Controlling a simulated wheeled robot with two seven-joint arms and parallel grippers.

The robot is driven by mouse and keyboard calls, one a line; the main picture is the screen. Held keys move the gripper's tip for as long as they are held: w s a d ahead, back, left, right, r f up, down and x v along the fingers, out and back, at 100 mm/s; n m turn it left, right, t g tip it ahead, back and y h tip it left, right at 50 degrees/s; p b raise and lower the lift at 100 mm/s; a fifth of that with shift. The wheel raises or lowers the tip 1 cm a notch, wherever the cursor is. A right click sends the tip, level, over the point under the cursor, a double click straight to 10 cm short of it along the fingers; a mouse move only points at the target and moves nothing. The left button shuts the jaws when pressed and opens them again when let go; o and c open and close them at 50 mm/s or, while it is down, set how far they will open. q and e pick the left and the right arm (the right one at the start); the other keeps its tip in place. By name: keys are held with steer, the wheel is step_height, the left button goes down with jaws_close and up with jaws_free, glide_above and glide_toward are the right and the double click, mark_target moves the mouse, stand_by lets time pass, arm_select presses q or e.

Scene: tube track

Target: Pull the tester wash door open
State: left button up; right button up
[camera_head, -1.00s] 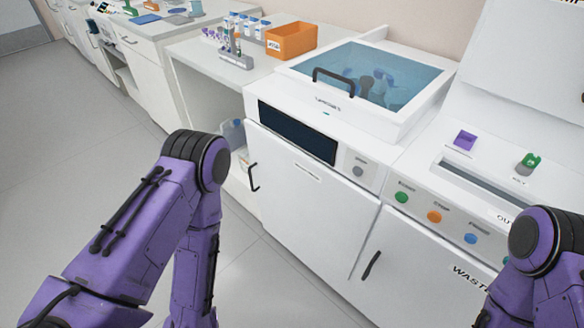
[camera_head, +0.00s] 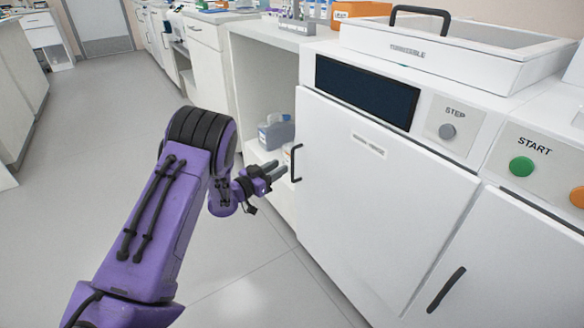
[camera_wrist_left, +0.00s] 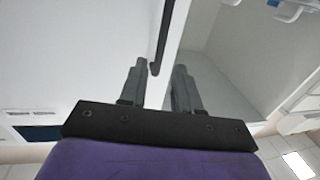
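The white tester door (camera_head: 375,200) looks shut, below the dark display panel. Its black upright handle (camera_head: 296,163) is on its left edge. My left gripper (camera_head: 280,170) is just left of the handle, pointing at it, about level with its middle. In the left wrist view the two grey fingers (camera_wrist_left: 158,66) are apart with nothing gripped. The handle (camera_wrist_left: 161,38) shows there ahead of the gap between the fingertips; I cannot tell whether it is between them or touching. My right gripper is out of view.
A second white door with a dark handle (camera_head: 447,289) is at lower right. The STEP button (camera_head: 447,131) is above the tester door. The floor (camera_head: 80,170) at left is clear.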

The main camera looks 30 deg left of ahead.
arm_select(q)
steer(key=w, duration=0.2)
steer(key=w+d+b, duration=0.1)
steer(key=w, duration=0.4)
steer(key=shift+w+d+f, duration=0.1)
steer(key=shift+w+d, duration=0.05)
steer(key=shift+d, duration=0.1)
jaws_close()
